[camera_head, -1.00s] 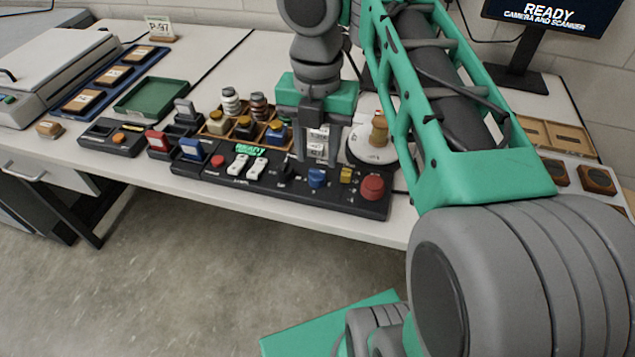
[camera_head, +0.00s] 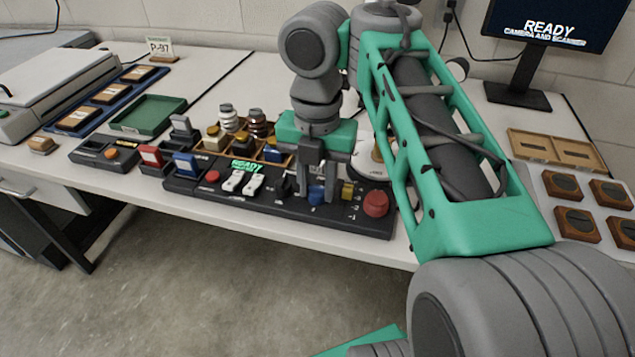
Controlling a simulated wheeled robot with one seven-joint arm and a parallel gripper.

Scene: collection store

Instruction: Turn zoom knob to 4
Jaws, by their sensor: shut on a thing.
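A black control panel (camera_head: 215,195) lies along the table's front edge, with several knobs and switches. My gripper (camera_head: 316,191) points down over its right part. Its two grey fingers stand on the left and right of a blue knob (camera_head: 316,195) and are shut on it. The knob's pointer and the lettering around it are too small to read, so I cannot tell its setting or which knob is labelled zoom. A black knob (camera_head: 284,188) is just left of the fingers. A yellow knob (camera_head: 347,190) and a large red button (camera_head: 376,204) are to the right.
A wooden tray of small bottles (camera_head: 270,153) stands close behind. A round white stand (camera_head: 371,168) is behind right, partly hidden by my arm. A monitor (camera_head: 555,25) reads READY.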

